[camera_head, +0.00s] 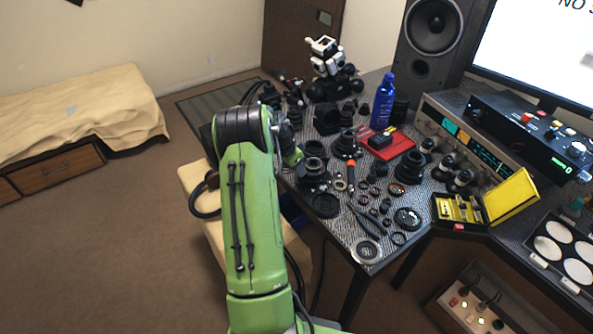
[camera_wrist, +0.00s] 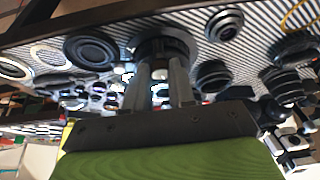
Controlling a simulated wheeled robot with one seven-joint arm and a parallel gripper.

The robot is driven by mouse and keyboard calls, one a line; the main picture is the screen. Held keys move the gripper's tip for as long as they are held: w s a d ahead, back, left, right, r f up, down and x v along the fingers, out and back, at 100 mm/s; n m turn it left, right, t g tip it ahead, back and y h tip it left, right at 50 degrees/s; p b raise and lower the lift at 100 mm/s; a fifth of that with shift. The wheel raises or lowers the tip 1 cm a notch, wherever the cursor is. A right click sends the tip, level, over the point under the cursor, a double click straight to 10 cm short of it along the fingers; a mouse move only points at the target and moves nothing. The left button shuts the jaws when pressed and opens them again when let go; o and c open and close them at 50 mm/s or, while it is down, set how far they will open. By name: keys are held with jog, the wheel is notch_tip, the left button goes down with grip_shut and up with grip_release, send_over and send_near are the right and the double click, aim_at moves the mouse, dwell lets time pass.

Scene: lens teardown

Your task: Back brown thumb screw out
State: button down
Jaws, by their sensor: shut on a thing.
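My gripper (camera_wrist: 162,72) reaches to a dark round lens part (camera_wrist: 163,42) on the table. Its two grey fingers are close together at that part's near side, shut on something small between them. The brown thumb screw cannot be made out in either view; the fingers hide the place they grip. In the head view my gripper (camera_head: 299,159) is mostly behind my green arm, at the left edge of the table, beside a black lens body (camera_head: 314,170).
The patterned table (camera_head: 338,226) is crowded with lens rings and barrels. A blue bottle (camera_head: 384,101), a red tray (camera_head: 398,144) and an open yellow case (camera_head: 462,208) stand farther right. A speaker (camera_head: 429,40) is at the back. The floor at left is clear.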

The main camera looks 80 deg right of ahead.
jog(key=n, duration=0.2)
jog(key=n+t+b, duration=0.1)
jog(key=shift+s+a+f+n+h+b, duration=0.1)
jog(key=shift+s+n+h+b, duration=0.1)
jog(key=shift+n+h+b, duration=0.15)
jog(key=shift+s+n+t+b, duration=0.15)
jog(key=shift+n+t+b, duration=0.45)
jog(key=shift+n, duration=1.25)
jog(key=c, duration=0.9)
grip_release()
jog(key=shift+c, duration=0.2)
jog(key=p+v, duration=0.4)
jog(key=v, duration=1.2)
jog(key=shift+s+a, duration=0.15)
jog(key=shift+s, duration=0.15)
jog(key=shift+f, duration=0.1)
